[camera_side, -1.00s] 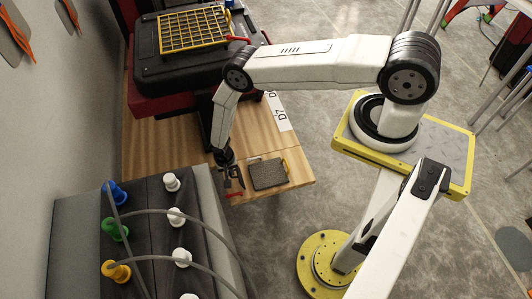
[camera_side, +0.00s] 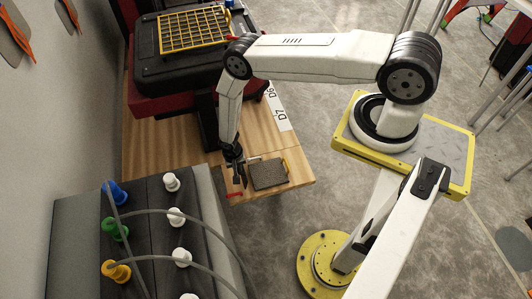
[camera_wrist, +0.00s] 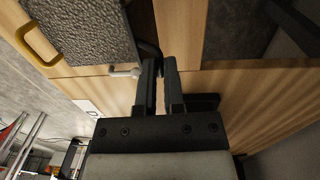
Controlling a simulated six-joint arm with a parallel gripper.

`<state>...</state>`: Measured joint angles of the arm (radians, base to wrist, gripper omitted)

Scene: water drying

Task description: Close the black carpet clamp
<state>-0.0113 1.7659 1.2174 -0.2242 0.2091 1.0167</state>
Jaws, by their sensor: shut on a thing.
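The dark grey, rough-textured carpet piece (camera_side: 268,175) lies on the wooden table, with a yellow handle (camera_side: 286,165) at its right edge. It also fills the upper left of the wrist view (camera_wrist: 85,28). A small pale metal bar (camera_wrist: 125,72) sticks out by its edge, close to my left finger. My gripper (camera_side: 239,178) points down just left of the carpet. In the wrist view my gripper (camera_wrist: 160,66) has its two fingers close together, shut on a part of the black clamp (camera_wrist: 149,48). The fingers hide most of the clamp.
A small red part (camera_side: 235,194) sits by the table's front edge. A grey panel with coloured and white knobs and cables (camera_side: 150,215) stands at the lower left. A black case with a yellow grid (camera_side: 195,28) is behind. Wooden table (camera_side: 160,145) is bare at left.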

